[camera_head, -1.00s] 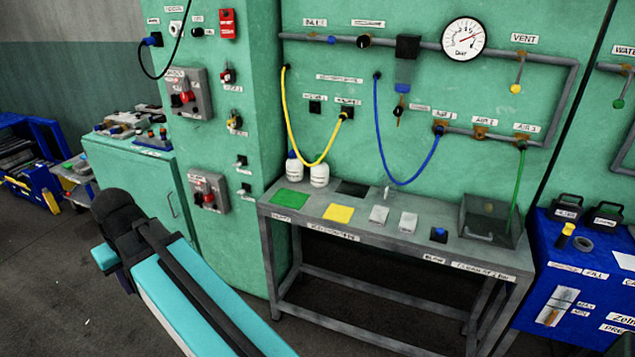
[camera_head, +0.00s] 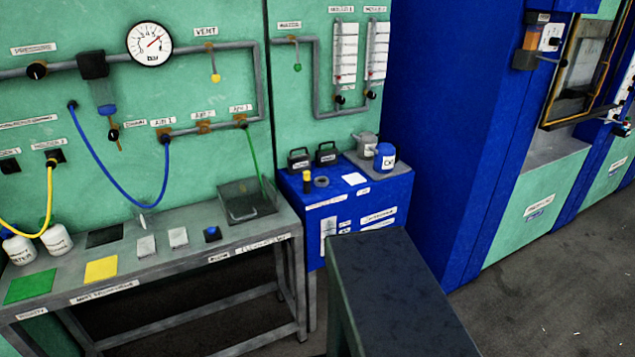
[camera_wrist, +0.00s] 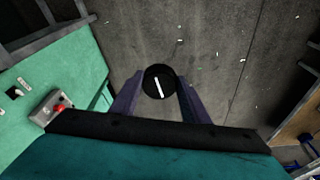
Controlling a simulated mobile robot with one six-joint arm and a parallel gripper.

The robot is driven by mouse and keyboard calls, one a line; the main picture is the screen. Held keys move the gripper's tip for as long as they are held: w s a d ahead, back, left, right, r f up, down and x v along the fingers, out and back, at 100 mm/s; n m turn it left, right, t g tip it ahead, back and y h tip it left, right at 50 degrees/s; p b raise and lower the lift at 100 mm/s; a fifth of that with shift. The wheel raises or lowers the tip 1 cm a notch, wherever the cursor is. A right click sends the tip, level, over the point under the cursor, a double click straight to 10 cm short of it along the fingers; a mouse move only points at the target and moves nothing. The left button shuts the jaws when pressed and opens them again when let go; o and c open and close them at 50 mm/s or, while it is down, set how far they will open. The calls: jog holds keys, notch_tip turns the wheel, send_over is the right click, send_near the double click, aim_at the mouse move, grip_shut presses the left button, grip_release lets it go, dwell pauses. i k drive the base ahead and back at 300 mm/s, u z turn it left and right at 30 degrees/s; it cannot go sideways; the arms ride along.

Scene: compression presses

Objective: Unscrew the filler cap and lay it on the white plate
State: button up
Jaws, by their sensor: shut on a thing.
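My gripper (camera_wrist: 158,90) is shut on a round black cap (camera_wrist: 159,82) with a white line across its face, seen between the two fingers in the wrist view. The cap is held in the air, with dark floor behind it. My gripper is out of the head view. In the head view, a small white plate (camera_head: 355,179) lies on top of the blue cabinet (camera_head: 398,182), and nothing shows on it. A grey ring (camera_head: 321,182) lies to its left; I cannot tell whether it is the filler opening.
A yellow and black upright piece (camera_head: 307,180), black-handled items and a blue-lidded jar (camera_head: 385,157) crowd the cabinet top. A grey bench (camera_head: 205,212) stands to its left. A dark-topped block (camera_head: 400,285) rises in front. The wrist view shows a red-buttoned box (camera_wrist: 52,108) at left.

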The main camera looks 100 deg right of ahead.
aim_at(355, 180)
jog(key=u, duration=0.65)
jog(key=k, duration=0.1)
jog(key=z, duration=3.8)
jog(key=i, duration=1)
